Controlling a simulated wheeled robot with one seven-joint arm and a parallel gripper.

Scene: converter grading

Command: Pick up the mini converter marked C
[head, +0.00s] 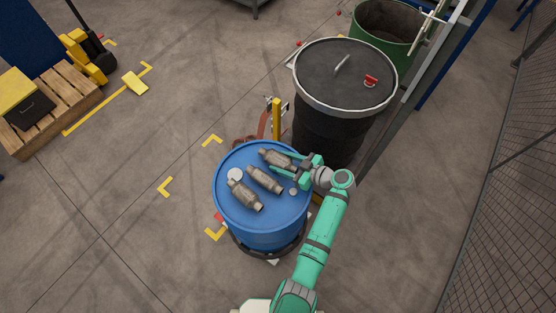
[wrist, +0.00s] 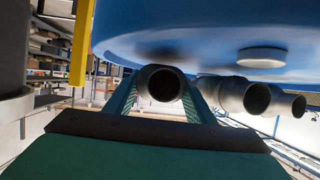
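Three mini converters lie side by side on the blue drum's lid: a far one (head: 275,158), a middle one (head: 264,180) and a near one (head: 245,195). No letter is readable, so I cannot tell which is C. My gripper (head: 286,163) is at the right end of the far converter, its green fingers spread on either side. In the wrist view, that converter's round open pipe end (wrist: 160,82) sits between the fingers, and the fingers look apart from it. The other converters' pipe ends (wrist: 258,98) show to the right. Much of the far converter's body is hidden there.
The blue drum (head: 262,225) also bears a pale round cap (head: 235,175) and a smaller one (head: 293,191). A tall black drum (head: 325,125) stands close behind. A yellow post (head: 276,118) rises beside the drum. Floor to the left is mostly clear.

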